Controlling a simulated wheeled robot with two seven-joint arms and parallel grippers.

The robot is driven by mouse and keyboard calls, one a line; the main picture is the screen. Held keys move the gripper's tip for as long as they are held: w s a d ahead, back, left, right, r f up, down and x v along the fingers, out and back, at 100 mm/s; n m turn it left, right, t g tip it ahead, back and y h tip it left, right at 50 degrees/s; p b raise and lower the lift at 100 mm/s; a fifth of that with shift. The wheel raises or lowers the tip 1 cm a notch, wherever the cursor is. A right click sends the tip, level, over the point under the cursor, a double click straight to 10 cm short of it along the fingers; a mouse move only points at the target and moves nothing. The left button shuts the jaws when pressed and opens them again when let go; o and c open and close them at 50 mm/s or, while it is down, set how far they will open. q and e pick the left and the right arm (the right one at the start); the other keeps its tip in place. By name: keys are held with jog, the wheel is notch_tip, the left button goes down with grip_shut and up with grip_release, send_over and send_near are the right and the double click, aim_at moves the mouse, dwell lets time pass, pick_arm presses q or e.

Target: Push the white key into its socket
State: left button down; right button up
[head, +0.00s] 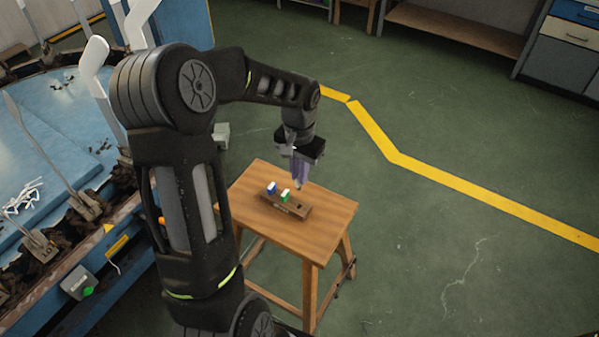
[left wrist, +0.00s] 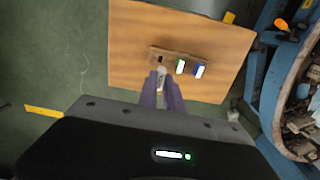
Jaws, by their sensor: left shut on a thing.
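A brown socket block (head: 290,208) lies on the wooden stool. A blue-and-white key (head: 271,188) and a green-and-white key (head: 285,195) stand in it, and a dark empty socket shows at its right end. In the left wrist view the block (left wrist: 155,51) holds the green key (left wrist: 180,66) and the blue key (left wrist: 199,71). My left gripper (head: 298,184) points down above the block's empty end. In the left wrist view its purple fingers are shut on the white key (left wrist: 162,75), mostly hidden between them. The key appears just short of the socket; exact height is unclear.
The wooden stool top (head: 325,219) is otherwise bare around the block. A blue round workbench (head: 30,180) with metal parts stands at the left. Green floor with a yellow line (head: 470,199) lies open to the right.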

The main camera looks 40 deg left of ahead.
pick_arm(q)
jog(key=w+d+r, duration=0.2)
jog(key=w+d, duration=0.1)
jog(key=d, duration=0.6)
jog(key=w+d+r+m, duration=0.1)
jog(key=w+d, duration=0.3)
jog(key=d, duration=0.5)
jog(key=shift+w+d+r, duration=0.15)
jog(key=shift+w+r, duration=0.15)
jog(key=shift+r, duration=0.45)
